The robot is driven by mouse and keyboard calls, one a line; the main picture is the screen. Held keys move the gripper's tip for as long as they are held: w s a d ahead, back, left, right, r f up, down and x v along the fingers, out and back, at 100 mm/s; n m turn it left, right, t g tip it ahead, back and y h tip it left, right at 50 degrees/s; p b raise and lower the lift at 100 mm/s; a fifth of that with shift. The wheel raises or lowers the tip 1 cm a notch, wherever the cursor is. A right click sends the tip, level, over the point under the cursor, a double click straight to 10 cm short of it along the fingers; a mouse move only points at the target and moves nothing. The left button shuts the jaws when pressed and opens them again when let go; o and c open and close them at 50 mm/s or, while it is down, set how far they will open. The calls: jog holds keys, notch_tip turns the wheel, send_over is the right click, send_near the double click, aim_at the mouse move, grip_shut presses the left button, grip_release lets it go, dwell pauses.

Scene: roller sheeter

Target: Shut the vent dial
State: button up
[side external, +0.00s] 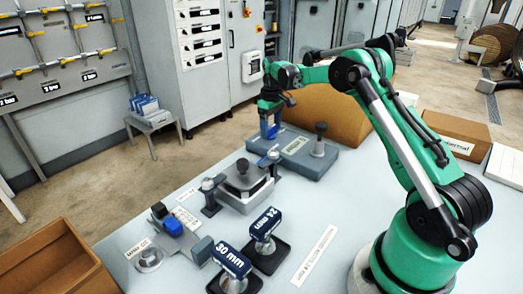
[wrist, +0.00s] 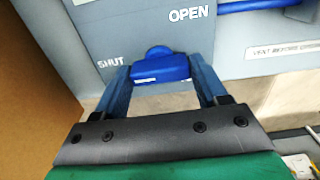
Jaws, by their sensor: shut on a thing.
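The blue vent dial (wrist: 160,69) sits on a grey panel (wrist: 225,40) in the wrist view, between a "SHUT" label (wrist: 111,63) at its left and an "OPEN" label (wrist: 190,14) at its upper right. My gripper (wrist: 162,78) has one blue finger on each side of the dial's grip and is shut on it. In the side external view my gripper (side external: 270,130) points down at the far left end of a grey unit (side external: 296,158). The dial is hidden there, and its exact pointing is hard to tell.
Another blue part (wrist: 258,5) lies at the top right edge of the wrist view. A dark-topped post (side external: 320,138) stands on the grey unit. A brown box (side external: 330,112) is behind it. A clamp-like fixture (side external: 243,182) and blue-labelled blocks (side external: 232,263) stand nearer on the table.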

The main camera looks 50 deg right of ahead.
aim_at(271, 127)
jog(key=o, duration=1.3)
jog(key=shift+r, duration=2.8)
